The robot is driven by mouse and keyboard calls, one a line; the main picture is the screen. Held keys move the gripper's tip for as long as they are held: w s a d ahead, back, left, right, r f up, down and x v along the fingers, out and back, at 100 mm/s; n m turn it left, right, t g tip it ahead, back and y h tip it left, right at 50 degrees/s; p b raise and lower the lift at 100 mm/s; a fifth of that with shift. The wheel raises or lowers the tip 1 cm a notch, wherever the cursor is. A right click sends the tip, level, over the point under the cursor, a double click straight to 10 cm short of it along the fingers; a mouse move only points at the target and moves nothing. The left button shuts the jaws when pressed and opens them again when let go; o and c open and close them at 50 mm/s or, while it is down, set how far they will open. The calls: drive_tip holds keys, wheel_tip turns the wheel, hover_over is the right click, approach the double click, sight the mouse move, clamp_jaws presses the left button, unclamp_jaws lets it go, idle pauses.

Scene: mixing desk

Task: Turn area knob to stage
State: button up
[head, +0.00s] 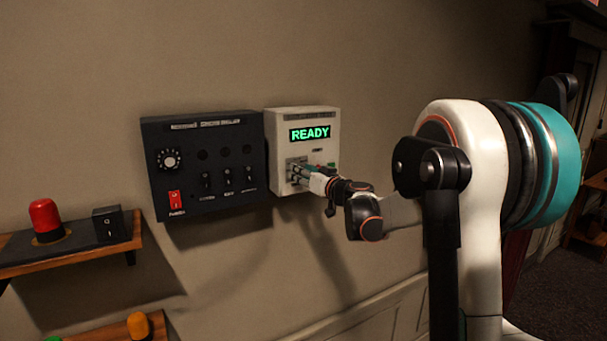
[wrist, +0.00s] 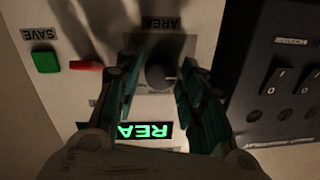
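The area knob (wrist: 160,74) is a dark round knob on a white wall box (head: 327,151). In the wrist view it sits below the upside-down AREA label (wrist: 161,24), with a light pointer mark toward its right side. My gripper (wrist: 161,80) reaches in with one finger on each side of the knob. The fingers stand apart, and narrow gaps seem to show beside the knob; firm contact cannot be made out. In the head view my gripper (head: 300,170) is at the box's lower front and hides the knob.
The box has a lit READY display (head: 310,133), a green SAVE button (wrist: 46,62) and a red part (wrist: 86,65). A black switch panel (head: 207,203) adjoins it. A shelf (head: 60,260) at left holds a red beacon (head: 45,218) and a black switch box (head: 108,224).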

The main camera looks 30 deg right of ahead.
drive_tip(key=c, duration=0.5)
drive_tip(key=shift+m+b, duration=0.3)
drive_tip(key=m+h+b, duration=0.1)
drive_tip(key=m+b, duration=0.4)
drive_tip(key=m, duration=0.8)
drive_tip(key=m+h+b, duration=0.1)
drive_tip(key=m+b, duration=0.3)
drive_tip(key=m, duration=1)
drive_tip(key=shift+a+t+b, duration=0.2)
drive_tip(key=shift+t+b, duration=0.1)
drive_tip(key=shift+b, duration=0.1)
drive_tip(key=shift+m, duration=0.4)
drive_tip(key=o, duration=1.1)
